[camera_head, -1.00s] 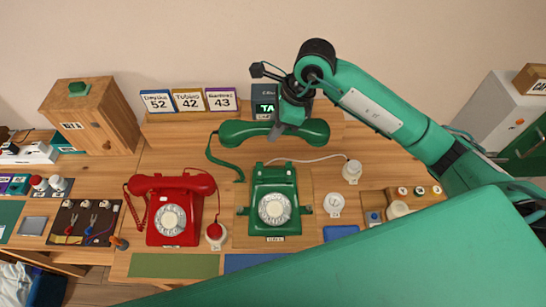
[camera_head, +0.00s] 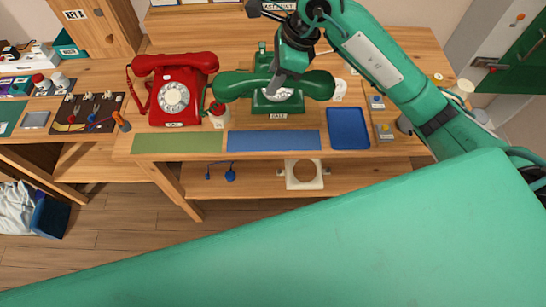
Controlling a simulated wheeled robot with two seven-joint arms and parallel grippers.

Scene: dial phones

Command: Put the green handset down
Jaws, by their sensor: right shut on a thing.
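The green handset (camera_head: 237,85) is level, its long side running left to right, in my right gripper (camera_head: 278,82). My right gripper is shut on its middle. From this view the handset overlaps the green phone (camera_head: 277,104), covering much of its body and dial. The handset seems to be above the phone, but I cannot tell the height or whether they touch. The phone's cradle is partly hidden behind my gripper. My left gripper is not in view.
A red phone (camera_head: 174,97) with its handset on top stands to the left. A green mat (camera_head: 178,143), a blue mat (camera_head: 273,140) and a blue tray (camera_head: 348,128) lie along the front edge. A tool board (camera_head: 86,112) is further left. A lower shelf (camera_head: 250,180) shows below.

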